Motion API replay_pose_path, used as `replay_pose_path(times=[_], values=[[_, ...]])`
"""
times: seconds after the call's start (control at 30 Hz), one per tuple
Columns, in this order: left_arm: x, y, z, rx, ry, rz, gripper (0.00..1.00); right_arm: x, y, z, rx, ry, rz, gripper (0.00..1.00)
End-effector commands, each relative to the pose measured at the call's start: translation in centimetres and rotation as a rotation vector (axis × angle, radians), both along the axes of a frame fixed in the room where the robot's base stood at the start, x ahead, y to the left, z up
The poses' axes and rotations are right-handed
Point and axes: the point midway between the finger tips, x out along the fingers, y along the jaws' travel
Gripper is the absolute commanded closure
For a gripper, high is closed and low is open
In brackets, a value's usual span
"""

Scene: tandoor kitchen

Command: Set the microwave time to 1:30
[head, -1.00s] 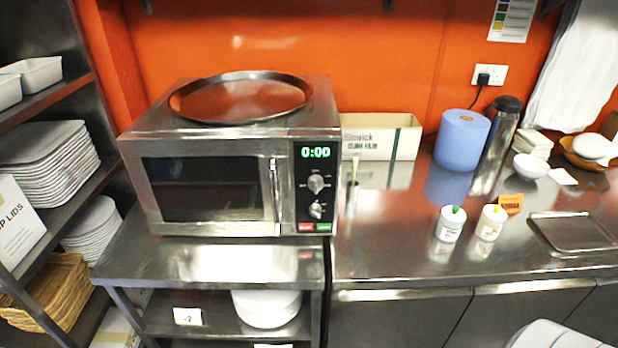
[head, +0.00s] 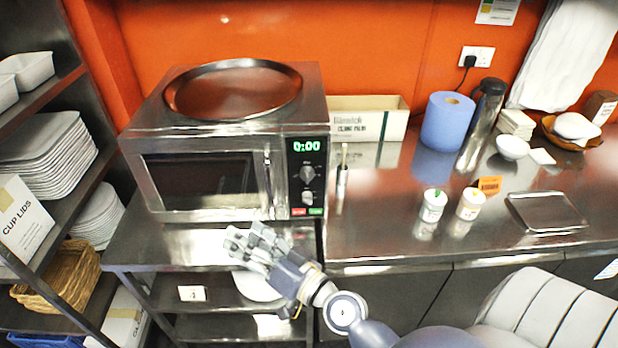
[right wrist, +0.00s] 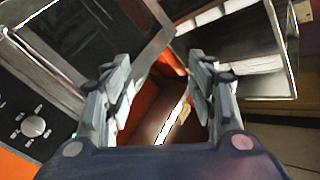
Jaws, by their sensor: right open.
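The steel microwave (head: 200,145) stands on a steel stand, its door closed. Its green display (head: 307,145) reads 0:00. Below the display are an upper knob (head: 307,173) and a lower knob (head: 307,197), with a red and a green button at the bottom. My right gripper (head: 240,243) is open and empty, in front of and below the microwave's door, apart from the knobs. In the right wrist view my right gripper's fingers (right wrist: 158,90) are spread with nothing between them. A knob (right wrist: 33,126) shows at the left there. My left gripper is not in view.
A round steel tray (head: 232,90) lies on top of the microwave. To its right, the counter holds a cardboard box (head: 360,125), a blue paper roll (head: 447,122), a flask (head: 481,125) and two small tubs. Shelves with plates (head: 45,155) stand at the left.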

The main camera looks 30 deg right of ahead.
Motion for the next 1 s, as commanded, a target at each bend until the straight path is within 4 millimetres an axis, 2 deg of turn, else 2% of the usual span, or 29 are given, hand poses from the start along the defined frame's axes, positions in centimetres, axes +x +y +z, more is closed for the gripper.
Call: replay_pose_path(times=[0.1,0.2,0.3,0.4,0.53,0.67,1.0], values=[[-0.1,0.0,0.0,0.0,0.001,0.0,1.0,2.1,-5.7,0.6,0.153,-0.055,-0.218,0.48],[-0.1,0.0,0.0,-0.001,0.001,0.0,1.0,2.9,-10.6,-0.4,0.257,-0.057,-0.406,0.48],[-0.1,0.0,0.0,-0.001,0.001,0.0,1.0,2.9,-14.4,-2.1,0.329,-0.032,-0.559,0.48],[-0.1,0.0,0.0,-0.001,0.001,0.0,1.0,2.6,-16.8,-3.6,0.372,-0.006,-0.663,0.48],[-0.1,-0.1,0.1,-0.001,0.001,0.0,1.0,2.5,-18.1,-4.5,0.394,0.015,-0.723,0.48],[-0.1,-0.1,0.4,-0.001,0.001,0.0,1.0,3.6,-18.8,-4.5,0.397,0.016,-0.729,0.48],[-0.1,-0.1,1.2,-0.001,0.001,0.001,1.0,9.4,-21.4,-4.4,0.397,0.014,-0.727,0.48]])
